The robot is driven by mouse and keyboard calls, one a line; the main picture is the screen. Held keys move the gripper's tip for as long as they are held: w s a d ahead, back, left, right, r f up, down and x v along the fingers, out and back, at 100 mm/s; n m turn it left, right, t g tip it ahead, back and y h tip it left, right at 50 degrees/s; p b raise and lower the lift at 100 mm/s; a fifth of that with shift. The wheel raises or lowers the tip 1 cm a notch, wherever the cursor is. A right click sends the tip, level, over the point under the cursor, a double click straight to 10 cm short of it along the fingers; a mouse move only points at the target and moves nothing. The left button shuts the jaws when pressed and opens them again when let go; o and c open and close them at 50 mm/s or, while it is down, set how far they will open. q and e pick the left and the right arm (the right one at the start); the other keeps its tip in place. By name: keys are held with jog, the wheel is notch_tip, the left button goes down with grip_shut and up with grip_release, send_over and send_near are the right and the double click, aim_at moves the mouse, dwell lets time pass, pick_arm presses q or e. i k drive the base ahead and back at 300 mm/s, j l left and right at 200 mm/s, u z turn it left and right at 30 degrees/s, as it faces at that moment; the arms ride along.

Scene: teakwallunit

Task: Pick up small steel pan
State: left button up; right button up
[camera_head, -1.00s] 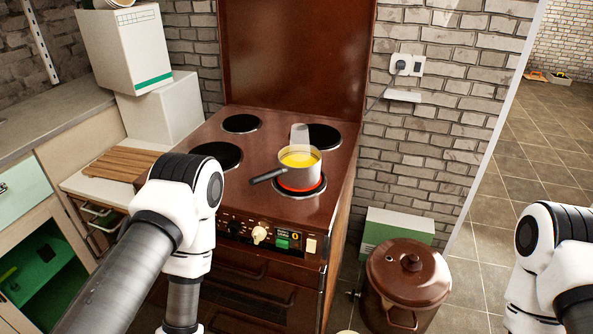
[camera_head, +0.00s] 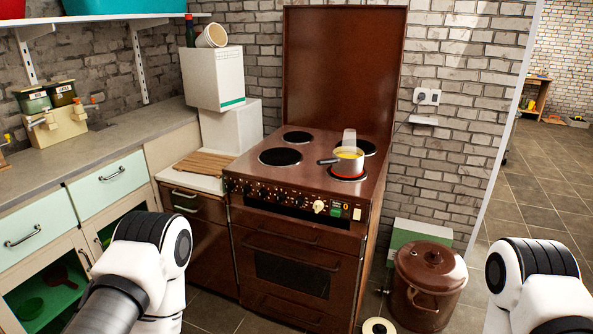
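The small steel pan (camera_head: 348,163) sits on the front right hotplate of the brown stove (camera_head: 300,225). The hotplate glows red under it. Yellow contents show inside the pan, and its dark handle points left. A pale, see-through upright object stands at the pan's back edge; I cannot tell what it is. My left arm is at the lower left and my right arm at the lower right, both well short of the stove. Neither gripper is in the picture.
A brown lidded bin (camera_head: 423,285) stands on the floor right of the stove. White boxes (camera_head: 213,78) and a wooden slatted board (camera_head: 204,164) are left of it. The stove's brown lid (camera_head: 340,65) stands upright behind the hotplates. Open tiled floor lies at the right.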

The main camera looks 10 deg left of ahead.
aim_at(342, 164)
jog(key=i+l+u, duration=0.45)
jog(key=l, duration=0.15)
jog(key=l+u, duration=0.25)
jog(key=i+l+u, duration=0.25)
jog(key=l, duration=0.25)
jog(key=l+u, duration=0.2)
jog(key=l, duration=0.2)
